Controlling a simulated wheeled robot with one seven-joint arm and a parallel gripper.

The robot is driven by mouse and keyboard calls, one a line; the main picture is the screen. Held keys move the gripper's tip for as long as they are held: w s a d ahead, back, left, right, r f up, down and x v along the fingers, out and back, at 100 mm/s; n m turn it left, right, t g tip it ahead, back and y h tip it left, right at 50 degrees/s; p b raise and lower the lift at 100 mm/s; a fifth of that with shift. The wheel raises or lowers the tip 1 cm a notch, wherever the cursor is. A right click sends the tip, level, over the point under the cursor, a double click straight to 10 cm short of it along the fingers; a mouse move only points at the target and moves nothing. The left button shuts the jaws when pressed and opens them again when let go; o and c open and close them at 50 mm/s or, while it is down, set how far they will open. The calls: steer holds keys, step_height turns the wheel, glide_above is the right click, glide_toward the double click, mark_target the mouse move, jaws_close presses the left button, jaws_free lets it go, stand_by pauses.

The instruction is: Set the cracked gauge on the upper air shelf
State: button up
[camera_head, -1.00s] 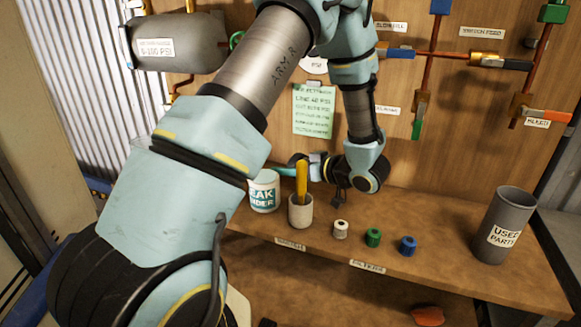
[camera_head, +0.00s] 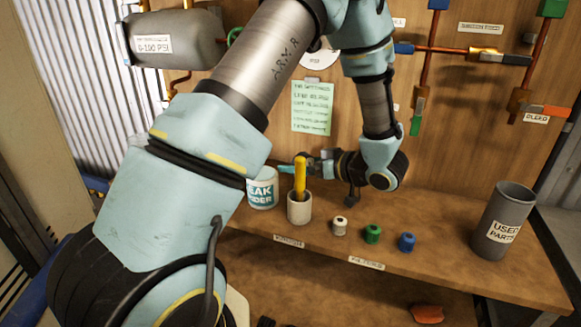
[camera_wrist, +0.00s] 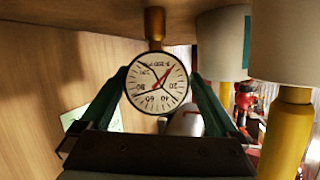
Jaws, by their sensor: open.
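The gauge (camera_wrist: 155,98) fills the middle of the wrist view, where the scene appears upside down. It has a round white dial with numbers, a red needle and dark lines that may be cracks. Its brass stem (camera_wrist: 155,25) points to the bench surface. My gripper (camera_wrist: 158,75) has its green fingers spread on either side of the dial. In the head view my gripper (camera_head: 287,169) is low over the back of the bench, behind the yellow-handled cup; the gauge is hidden there. I cannot identify the upper air shelf.
A leak finder pot (camera_head: 262,190) and a cup (camera_head: 299,208) with a yellow handle stand close to my gripper. White, green (camera_head: 372,234) and blue (camera_head: 407,242) small parts line the bench (camera_head: 440,265). A used parts bin (camera_head: 503,222) stands right. Pipes and valves cover the wall.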

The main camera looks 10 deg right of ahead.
steer(key=b+v, duration=0.1)
steer(key=v, duration=0.7)
steer(key=shift+r, duration=0.1)
